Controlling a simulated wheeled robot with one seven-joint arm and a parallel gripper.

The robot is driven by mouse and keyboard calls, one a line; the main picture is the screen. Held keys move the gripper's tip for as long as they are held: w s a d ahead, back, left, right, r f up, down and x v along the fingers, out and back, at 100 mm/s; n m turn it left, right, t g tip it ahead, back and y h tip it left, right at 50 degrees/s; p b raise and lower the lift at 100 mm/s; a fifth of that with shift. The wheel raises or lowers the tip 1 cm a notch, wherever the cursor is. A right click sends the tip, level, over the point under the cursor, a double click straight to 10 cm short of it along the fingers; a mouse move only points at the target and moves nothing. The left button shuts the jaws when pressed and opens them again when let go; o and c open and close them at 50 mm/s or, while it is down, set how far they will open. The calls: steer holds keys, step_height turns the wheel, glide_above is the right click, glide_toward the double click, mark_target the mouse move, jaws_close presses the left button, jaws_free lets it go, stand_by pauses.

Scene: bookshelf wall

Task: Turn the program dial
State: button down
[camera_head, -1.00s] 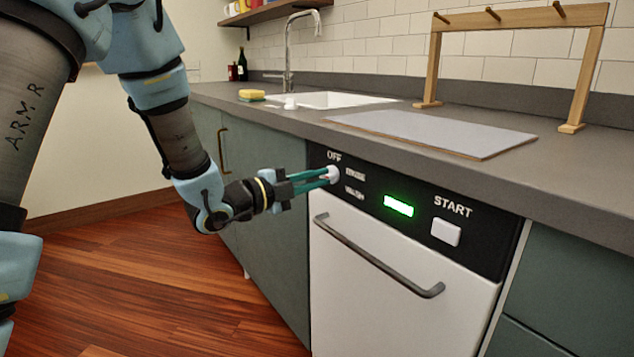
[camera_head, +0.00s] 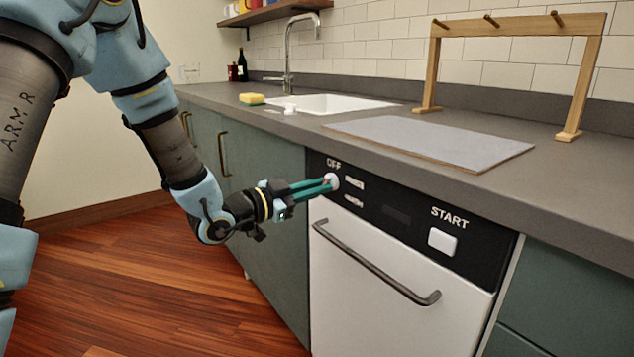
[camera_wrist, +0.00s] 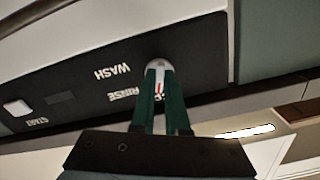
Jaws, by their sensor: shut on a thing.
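The program dial (camera_head: 334,181) is a small round white knob at the left of the dishwasher's black panel (camera_head: 400,215). The labels OFF, RINSE and WASH stand around it. My gripper (camera_head: 326,185) has its green fingers shut on the dial, reaching in from the left. In the wrist view the fingertips (camera_wrist: 160,76) flank the white dial (camera_wrist: 158,63), and a red mark shows between them. The fingers partly cover the lettering there, and I cannot tell exactly which label the mark meets. The display window (camera_head: 397,214) is dark.
The white START button (camera_head: 442,241) is at the panel's right. The dishwasher door's handle (camera_head: 375,262) sticks out below the panel. The grey counter (camera_head: 380,145) overhangs above, with a grey board (camera_head: 430,140) and a wooden rack (camera_head: 518,25). Open floor lies at the left.

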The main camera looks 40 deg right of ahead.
steer(key=shift+n+p, duration=1.05)
steer(key=shift+n, duration=1.05)
steer(key=shift+f, duration=0.1)
steer(key=c, duration=0.9)
jaws_free()
steer(key=a, duration=1)
steer(key=shift+w+a, duration=0.25)
steer(key=shift+a, duration=0.15)
